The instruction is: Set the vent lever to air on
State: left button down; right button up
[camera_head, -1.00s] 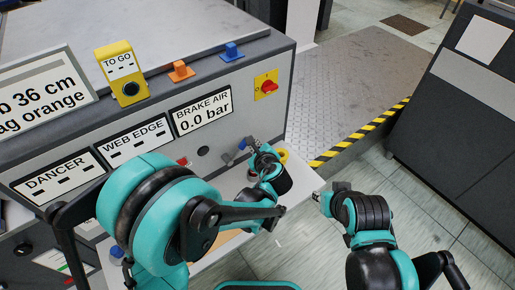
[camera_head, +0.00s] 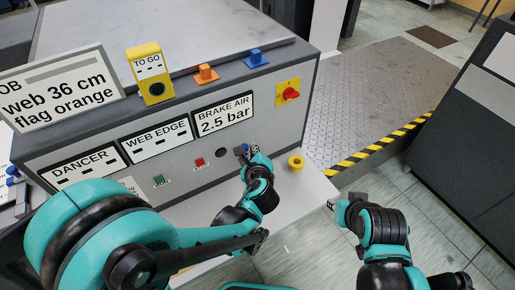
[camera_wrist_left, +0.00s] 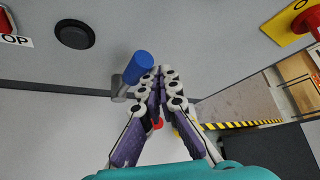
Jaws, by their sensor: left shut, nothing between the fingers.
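The vent lever (camera_wrist_left: 138,68) has a blue handle on a grey pivot and stands out from the console front; in the left wrist view the handle tilts up and to the right. In the head view only a bit of its blue (camera_head: 243,148) shows beside my left gripper (camera_head: 253,150). That gripper is shut and empty, with its fingertips (camera_wrist_left: 163,76) just right of the handle in the wrist view; I cannot tell whether they touch. The brake air display (camera_head: 225,117) reads 2.5 bar. My right gripper (camera_head: 332,205) hangs over the floor, its opening unclear.
A round black knob (camera_head: 222,153), a red button (camera_head: 198,163) and a green button (camera_head: 159,181) sit left of the lever. A red rotary switch (camera_head: 291,94) is on the upper right. A yellow ring-like thing (camera_head: 297,162) stands on the light ledge (camera_head: 311,184).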

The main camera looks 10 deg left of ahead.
pick_arm(q)
jog(key=shift+s+a, duration=0.2)
jog(key=shift+a, duration=0.25)
pick_arm(e)
jog(key=shift+d, duration=0.15)
